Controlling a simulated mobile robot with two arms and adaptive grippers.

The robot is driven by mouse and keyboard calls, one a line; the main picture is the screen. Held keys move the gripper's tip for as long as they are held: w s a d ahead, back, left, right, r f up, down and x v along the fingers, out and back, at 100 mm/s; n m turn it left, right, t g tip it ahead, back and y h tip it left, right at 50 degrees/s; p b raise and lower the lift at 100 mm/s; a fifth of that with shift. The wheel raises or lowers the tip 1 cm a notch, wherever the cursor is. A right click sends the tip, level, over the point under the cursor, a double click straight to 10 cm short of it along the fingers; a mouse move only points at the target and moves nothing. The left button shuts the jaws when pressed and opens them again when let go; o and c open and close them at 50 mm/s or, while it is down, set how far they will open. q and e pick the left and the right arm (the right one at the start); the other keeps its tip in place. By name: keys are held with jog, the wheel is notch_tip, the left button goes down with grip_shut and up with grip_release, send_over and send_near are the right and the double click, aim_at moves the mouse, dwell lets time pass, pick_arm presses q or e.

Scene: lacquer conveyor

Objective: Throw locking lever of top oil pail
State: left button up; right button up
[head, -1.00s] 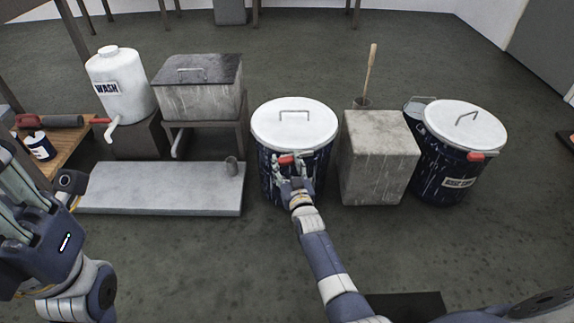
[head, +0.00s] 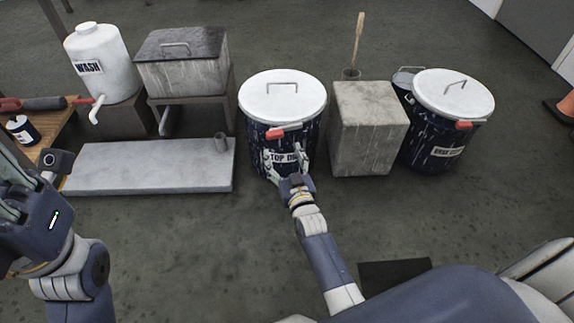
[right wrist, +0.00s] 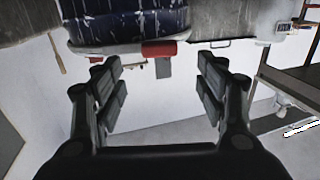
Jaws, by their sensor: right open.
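The top oil pail (head: 262,140) is dark blue with drips, a white lid (head: 283,97) and a label partly reading "TOP O". Its red locking lever (head: 283,132) sits at the front of the rim. My right gripper (head: 285,162) is in front of the pail, below the lever, and hides part of the label. In the right wrist view the red lever (right wrist: 160,50) shows beyond the open, empty fingers (right wrist: 160,92), against the pail's rim. My left gripper (head: 30,185) is at the left edge, away from the pail; its jaw state is unclear.
A concrete block (head: 368,130) stands right of the pail. A second dark pail (head: 430,140) with a red lever stands beyond it. A low grey slab (head: 150,168) lies to the left, near a white wash tank (head: 105,65) and a grey bin (head: 182,70). The floor in front is open.

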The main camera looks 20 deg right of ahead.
jog(key=shift+s+a, duration=0.2)
jog(key=shift+s, duration=1.6)
